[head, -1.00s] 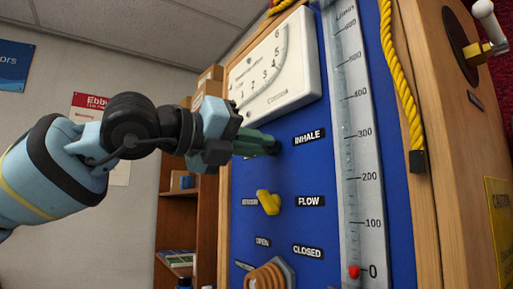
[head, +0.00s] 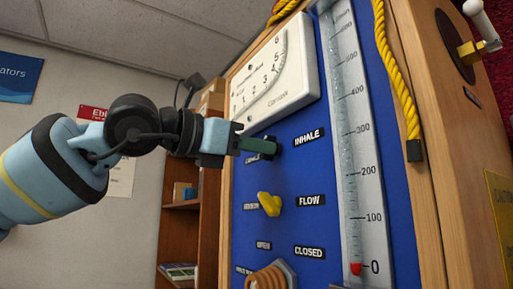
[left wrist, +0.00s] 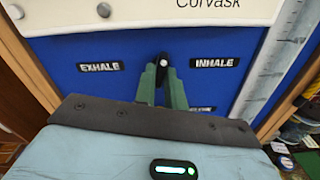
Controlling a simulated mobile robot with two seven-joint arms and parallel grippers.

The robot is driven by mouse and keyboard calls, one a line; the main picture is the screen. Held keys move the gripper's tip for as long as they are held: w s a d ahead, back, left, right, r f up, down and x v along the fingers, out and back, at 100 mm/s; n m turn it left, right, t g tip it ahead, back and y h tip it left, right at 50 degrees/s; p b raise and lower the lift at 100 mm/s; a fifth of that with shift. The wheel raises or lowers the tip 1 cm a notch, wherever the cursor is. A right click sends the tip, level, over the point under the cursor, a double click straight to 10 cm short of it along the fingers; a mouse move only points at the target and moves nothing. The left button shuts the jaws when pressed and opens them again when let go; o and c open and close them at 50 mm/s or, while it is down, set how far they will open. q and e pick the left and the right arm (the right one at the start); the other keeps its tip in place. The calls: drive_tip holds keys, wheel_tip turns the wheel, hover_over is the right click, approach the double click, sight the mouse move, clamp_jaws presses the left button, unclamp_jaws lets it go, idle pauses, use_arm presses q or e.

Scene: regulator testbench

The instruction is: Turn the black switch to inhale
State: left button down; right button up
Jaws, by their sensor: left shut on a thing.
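The black switch (head: 272,148) is on the blue panel, between the EXHALE label (left wrist: 101,67) and the INHALE label (left wrist: 214,63). In the left wrist view the switch (left wrist: 163,57) shows as a small black tip with a white dot, roughly midway between the two labels. My left gripper (head: 266,147) reaches it from the left in the head view. Its green fingers (left wrist: 163,76) are shut on the switch, one on each side. The fingers hide most of the switch, so its exact pointing direction is hard to tell. My right gripper is not in view.
A white gauge (head: 275,75) sits above. A glass scale tube (head: 352,150) stands to the right. A wooden shelf (head: 180,220) is behind.

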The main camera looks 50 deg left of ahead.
use_arm(q)
drive_tip(key=m, duration=0.5)
drive_tip(key=shift+m, duration=0.4)
idle(0.4)
drive_tip(key=c, duration=1.5)
unclamp_jaws()
drive_tip(key=shift+o, duration=0.2)
drive_tip(key=shift+s, duration=0.1)
drive_tip(key=s, duration=0.7)
drive_tip(key=shift+s+a, duration=0.3)
drive_tip(key=shift+a, duration=0.05)
